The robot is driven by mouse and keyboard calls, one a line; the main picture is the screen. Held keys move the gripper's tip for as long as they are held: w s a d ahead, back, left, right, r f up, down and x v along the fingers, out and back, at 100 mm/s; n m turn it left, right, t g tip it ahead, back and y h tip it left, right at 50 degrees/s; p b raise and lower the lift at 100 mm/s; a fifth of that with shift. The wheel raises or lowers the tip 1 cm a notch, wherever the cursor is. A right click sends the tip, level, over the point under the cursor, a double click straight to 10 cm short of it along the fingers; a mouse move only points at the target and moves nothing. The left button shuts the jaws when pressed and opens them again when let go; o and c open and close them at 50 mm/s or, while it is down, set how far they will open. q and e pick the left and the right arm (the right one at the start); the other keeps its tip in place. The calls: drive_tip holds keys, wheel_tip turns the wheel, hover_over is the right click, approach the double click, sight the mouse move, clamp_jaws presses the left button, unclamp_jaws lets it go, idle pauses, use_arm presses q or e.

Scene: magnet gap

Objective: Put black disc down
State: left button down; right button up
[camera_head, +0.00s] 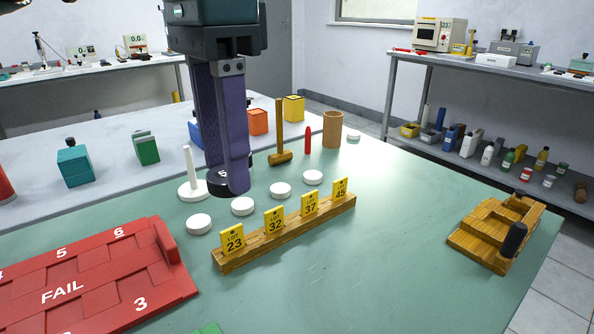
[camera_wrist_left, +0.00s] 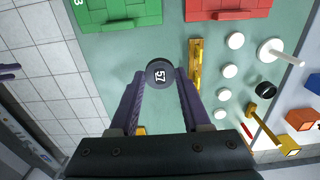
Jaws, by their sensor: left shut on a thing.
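The black disc (camera_wrist_left: 159,73), marked 57 in white, sits between the purple fingertips of my left gripper (camera_wrist_left: 160,78) in the left wrist view. In the head view, the left gripper (camera_head: 228,188) points down, shut on the black disc (camera_head: 214,186), which is partly hidden behind a finger. The disc appears held above the green table (camera_head: 400,250); its exact height is unclear. Purple fingers of what looks like my right gripper (camera_wrist_left: 9,71) show at the left edge of the wrist view; their opening is too small to judge.
A wooden rail (camera_head: 285,237) holds yellow tags 23, 32, 37 and 45. Several white discs (camera_head: 242,206) lie behind it. The table's front right is clear.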

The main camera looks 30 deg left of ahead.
sight(247, 315)
use_arm(q)
wheel_tip(247, 315, down, 20)
drive_tip(key=b, duration=0.6)
drive_tip(key=shift+s+r, duration=0.1)
drive_tip(key=shift+c, duration=1.8)
unclamp_jaws()
